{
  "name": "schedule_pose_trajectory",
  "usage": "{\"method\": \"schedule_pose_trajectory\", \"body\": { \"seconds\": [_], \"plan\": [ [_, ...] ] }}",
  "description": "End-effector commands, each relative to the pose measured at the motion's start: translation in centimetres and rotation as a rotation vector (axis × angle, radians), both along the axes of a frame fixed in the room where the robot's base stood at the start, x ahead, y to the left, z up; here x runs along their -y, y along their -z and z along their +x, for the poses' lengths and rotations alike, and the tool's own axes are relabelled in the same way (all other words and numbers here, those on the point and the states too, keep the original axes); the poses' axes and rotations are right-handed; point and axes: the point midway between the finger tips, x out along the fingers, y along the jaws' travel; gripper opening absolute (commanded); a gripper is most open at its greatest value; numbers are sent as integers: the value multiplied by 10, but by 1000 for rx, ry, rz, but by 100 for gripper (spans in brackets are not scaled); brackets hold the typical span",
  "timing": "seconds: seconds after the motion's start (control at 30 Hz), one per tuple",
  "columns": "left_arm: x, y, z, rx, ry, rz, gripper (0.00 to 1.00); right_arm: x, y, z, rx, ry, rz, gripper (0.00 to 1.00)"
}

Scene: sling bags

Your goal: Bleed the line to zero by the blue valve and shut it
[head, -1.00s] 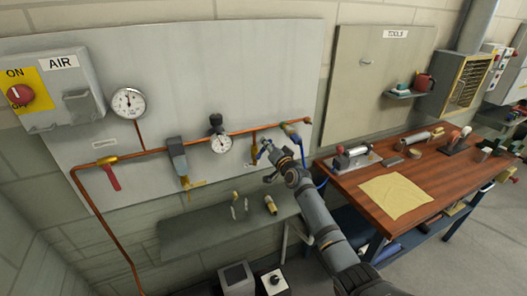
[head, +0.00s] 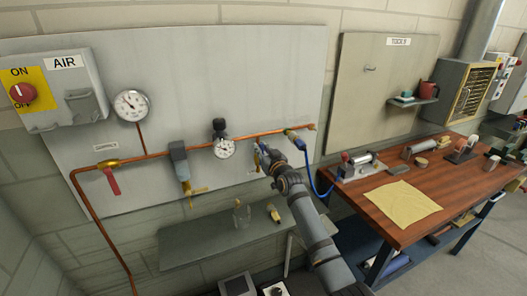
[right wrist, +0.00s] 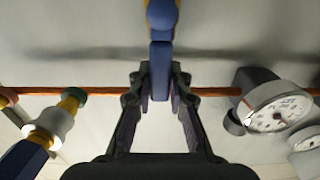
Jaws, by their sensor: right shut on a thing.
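The blue valve's lever (right wrist: 161,65) is between my right gripper's fingers in the right wrist view, roughly crosswise to the copper pipe. My right gripper (right wrist: 160,88) is shut on it. In the head view the right gripper (head: 266,157) is at the short drop below the pipe and hides most of the valve. The small regulator gauge (head: 224,148) hangs on the pipe to its left; it also shows in the right wrist view (right wrist: 278,112). Its reading is too small to tell. My left gripper is not in view.
The copper pipe (head: 150,156) runs along the wall board. A red-handled valve (head: 112,180), a larger gauge (head: 131,105) and a filter (head: 180,162) are to the left. A blue hose (head: 314,174) hangs right of my arm. A grey shelf (head: 190,246) is below.

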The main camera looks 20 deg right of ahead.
Motion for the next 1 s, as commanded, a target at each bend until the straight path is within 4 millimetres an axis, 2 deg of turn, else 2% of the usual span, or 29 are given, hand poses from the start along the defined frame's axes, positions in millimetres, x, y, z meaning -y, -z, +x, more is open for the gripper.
{"method": "schedule_pose_trajectory", "body": {
  "seconds": [0.57,0.6,0.77,1.0],
  "plan": [
    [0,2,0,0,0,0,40,-2,3,0,-4,0,-36,0],
    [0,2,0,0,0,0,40,-2,3,0,-4,0,-37,18],
    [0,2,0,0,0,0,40,-2,2,0,-3,0,-35,40],
    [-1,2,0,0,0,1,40,-2,1,0,-1,0,-33,42]
  ]
}}
